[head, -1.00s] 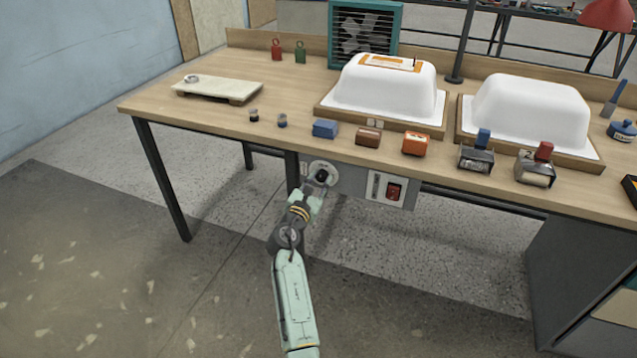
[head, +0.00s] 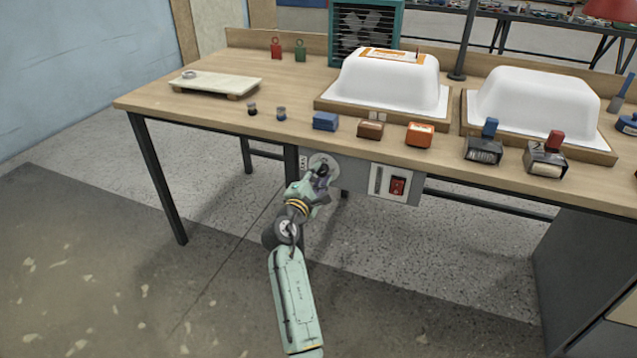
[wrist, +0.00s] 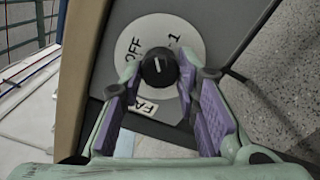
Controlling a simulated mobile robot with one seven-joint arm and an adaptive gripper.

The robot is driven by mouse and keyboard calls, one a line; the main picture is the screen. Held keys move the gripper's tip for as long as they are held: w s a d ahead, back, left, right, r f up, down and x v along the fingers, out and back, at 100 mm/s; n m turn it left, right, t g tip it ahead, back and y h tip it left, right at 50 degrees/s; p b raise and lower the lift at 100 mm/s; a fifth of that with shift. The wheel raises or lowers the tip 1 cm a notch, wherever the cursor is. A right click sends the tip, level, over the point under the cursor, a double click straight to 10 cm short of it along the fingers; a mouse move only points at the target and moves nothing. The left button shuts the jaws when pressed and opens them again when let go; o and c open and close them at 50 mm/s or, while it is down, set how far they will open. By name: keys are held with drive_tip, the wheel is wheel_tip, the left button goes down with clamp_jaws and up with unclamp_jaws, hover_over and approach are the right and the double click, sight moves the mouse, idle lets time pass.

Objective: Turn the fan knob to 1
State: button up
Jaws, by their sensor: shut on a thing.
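The fan knob (wrist: 158,67) is small, round and black with a white pointer line. It sits at the centre of a pale round dial (wrist: 151,27) marked OFF at left, 1 at upper right and FAN at the bottom in the wrist view. The pointer line stands nearly upright in that view, between OFF and 1. My gripper (wrist: 162,83) has its purple-padded fingers on both sides of the knob, shut on it. In the head view, my gripper (head: 323,172) is at the dial (head: 330,160) under the bench's front edge and mostly hides the knob.
A red switch (head: 397,187) is on the same grey panel, right of the dial. Blocks and stamps line the bench edge above. Two white tub shells (head: 388,82) and a teal fan (head: 365,14) stand behind. The floor left of my arm is clear.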

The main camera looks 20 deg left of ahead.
drive_tip(key=m+b, duration=0.3)
drive_tip(key=shift+f+m, duration=0.2)
drive_tip(key=shift+m, duration=0.1)
drive_tip(key=shift+r+m+b, duration=0.15)
drive_tip(key=shift+m+b, duration=1.15)
drive_tip(key=shift+m, duration=0.6)
drive_tip(key=shift+r, duration=0.1)
drive_tip(key=o, duration=1.2)
drive_tip(key=shift+c, duration=0.2)
drive_tip(key=s, duration=1.2)
drive_tip(key=shift+a, duration=0.2)
